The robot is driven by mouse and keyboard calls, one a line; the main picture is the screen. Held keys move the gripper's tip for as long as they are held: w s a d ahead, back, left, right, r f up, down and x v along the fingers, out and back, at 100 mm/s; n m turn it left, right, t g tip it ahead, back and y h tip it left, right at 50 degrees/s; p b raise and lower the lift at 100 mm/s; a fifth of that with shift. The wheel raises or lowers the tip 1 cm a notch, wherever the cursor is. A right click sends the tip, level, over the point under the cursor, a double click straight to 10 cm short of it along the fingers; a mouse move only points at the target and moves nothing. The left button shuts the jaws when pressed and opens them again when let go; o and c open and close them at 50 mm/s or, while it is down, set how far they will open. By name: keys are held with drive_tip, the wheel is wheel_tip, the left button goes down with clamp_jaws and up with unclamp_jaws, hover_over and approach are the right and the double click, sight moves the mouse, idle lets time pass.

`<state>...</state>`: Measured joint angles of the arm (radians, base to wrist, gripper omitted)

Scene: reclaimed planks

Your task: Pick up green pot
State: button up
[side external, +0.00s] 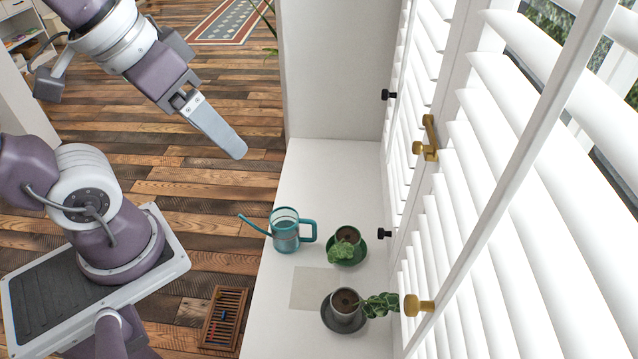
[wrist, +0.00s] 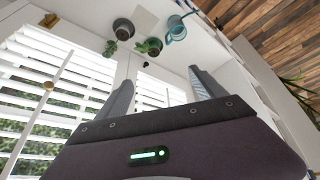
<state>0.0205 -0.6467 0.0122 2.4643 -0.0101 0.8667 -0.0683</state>
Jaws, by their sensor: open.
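The green pot (side external: 357,250) stands upright on a green saucer on the white sill, with dark soil and a leafy plant hanging over its front. In the wrist view the green pot (wrist: 154,49) is small and far off, beyond my fingers. My gripper (side external: 234,150) is open and empty, high above the wooden floor, left of the sill and well apart from the pot. In the wrist view my gripper (wrist: 163,88) shows two spread fingers with nothing between them.
A teal watering can (side external: 285,236) stands left of the green pot. A grey pot (side external: 343,316) with a trailing plant is nearer the camera. A pale mat (side external: 312,287) lies between. White shutters (side external: 505,200) with knobs border the sill's right side. The sill's far part is clear.

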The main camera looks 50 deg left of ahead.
drive_tip(key=shift+s+a+f+m, duration=0.15)
drive_tip(key=shift+s+m, duration=0.25)
drive_tip(key=shift+s, duration=0.6)
drive_tip(key=n+g+h, duration=0.1)
drive_tip(key=n+g, duration=0.4)
drive_tip(key=n, duration=0.8)
hover_over(348, 237)
wheel_tip(348, 237, down, 24)
drive_tip(key=r, duration=0.1)
drive_tip(key=f+n, duration=0.1)
drive_tip(key=f, duration=0.4)
drive_tip(key=f+n, duration=0.1)
drive_tip(key=f, duration=1)
drive_tip(key=shift+s+d+f+n, duration=0.1)
drive_tip(key=shift+s+d+n, duration=0.15)
drive_tip(key=shift+n, duration=0.15)
clamp_jaws()
